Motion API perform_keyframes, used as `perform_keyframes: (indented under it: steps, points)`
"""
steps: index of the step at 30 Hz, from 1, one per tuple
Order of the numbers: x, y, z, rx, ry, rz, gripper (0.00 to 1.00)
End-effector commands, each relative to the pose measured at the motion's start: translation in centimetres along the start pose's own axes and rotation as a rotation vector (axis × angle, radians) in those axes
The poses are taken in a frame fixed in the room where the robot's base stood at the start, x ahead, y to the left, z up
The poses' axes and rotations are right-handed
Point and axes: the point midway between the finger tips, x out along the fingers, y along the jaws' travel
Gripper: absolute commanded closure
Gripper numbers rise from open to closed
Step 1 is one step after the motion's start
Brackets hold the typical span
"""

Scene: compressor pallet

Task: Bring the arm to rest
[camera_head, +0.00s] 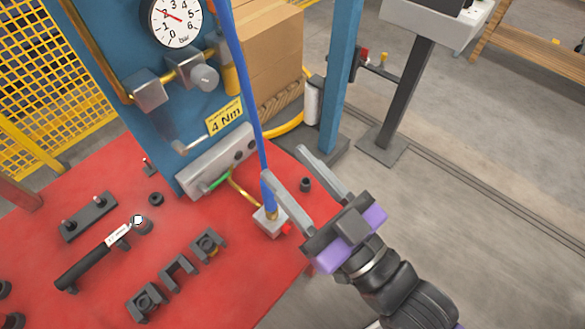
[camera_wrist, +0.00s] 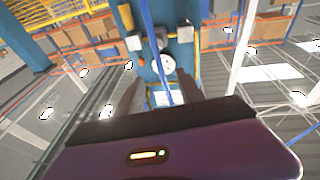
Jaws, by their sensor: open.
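My gripper (camera_head: 294,175) is in the head view, above the right edge of the red table (camera_head: 262,291). Its two grey fingers are spread apart with nothing held between them. It points up and to the left, toward the blue panel. In the wrist view my gripper (camera_wrist: 160,100) shows its fingers apart, with the blue hose and the gauge (camera_wrist: 167,63) seen beyond the gap. My arm reaches in from the lower right of the head view.
A blue hose (camera_head: 246,85) hangs close to the left finger and meets a small metal block (camera_head: 269,221). A torque wrench (camera_head: 95,258) and black fixtures (camera_head: 178,272) lie on the table. A blue post (camera_head: 338,75) stands behind.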

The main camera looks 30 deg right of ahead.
Motion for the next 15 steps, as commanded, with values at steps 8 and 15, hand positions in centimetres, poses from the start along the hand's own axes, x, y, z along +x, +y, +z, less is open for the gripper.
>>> perform_keyframes:
  steps: [8,15]
  points:
    - [0.01,0.00,0.01,0.000,0.000,0.000,0.55]
    - [0.02,0.00,-0.33,0.001,0.014,0.000,0.55]
